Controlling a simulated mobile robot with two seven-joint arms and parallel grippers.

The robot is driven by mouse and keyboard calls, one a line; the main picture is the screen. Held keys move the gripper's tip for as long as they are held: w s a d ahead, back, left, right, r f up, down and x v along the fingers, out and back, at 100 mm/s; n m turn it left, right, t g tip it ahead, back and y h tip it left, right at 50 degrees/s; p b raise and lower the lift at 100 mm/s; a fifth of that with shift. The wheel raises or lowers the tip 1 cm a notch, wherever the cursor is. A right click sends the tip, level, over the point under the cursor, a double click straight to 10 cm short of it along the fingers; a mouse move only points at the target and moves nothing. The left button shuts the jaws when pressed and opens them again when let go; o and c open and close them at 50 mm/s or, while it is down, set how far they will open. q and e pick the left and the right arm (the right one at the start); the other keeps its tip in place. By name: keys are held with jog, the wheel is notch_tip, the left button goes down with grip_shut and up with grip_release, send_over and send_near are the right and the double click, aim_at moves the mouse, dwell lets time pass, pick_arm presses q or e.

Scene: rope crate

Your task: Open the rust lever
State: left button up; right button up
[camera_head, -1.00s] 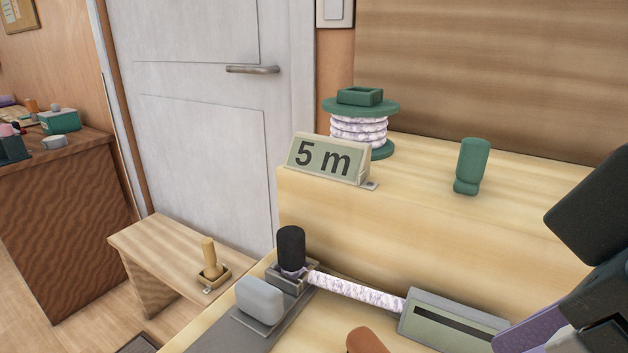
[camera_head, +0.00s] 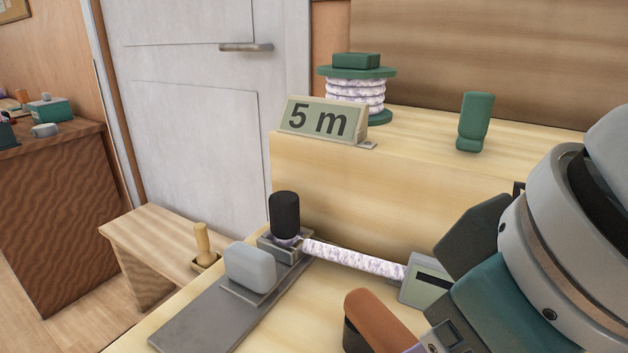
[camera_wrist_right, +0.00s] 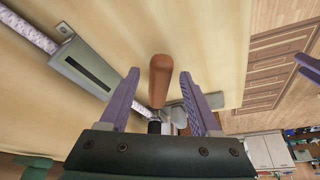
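The rust lever (camera_head: 378,320) has an orange-brown handle and shows at the bottom of the head view. In the right wrist view its handle (camera_wrist_right: 160,85) stands between the two purple fingers of my right gripper (camera_wrist_right: 160,73). That gripper is open, with a gap on each side of the handle, so it is around the lever without gripping it. In the head view my right arm comes in from the right and hides the fingers' tips and part of the lever. A purple piece at the right edge of the wrist view looks like part of my left gripper (camera_wrist_right: 309,68).
A white rope (camera_head: 350,258) runs from a black-handled clamp (camera_head: 285,215) to a grey-green slotted block (camera_head: 419,285). A grey block (camera_head: 250,266) sits on a metal plate. Behind are a "5 m" sign (camera_head: 318,120), a rope spool (camera_head: 356,92) and a green peg (camera_head: 475,122).

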grip_shut()
dwell(1.2)
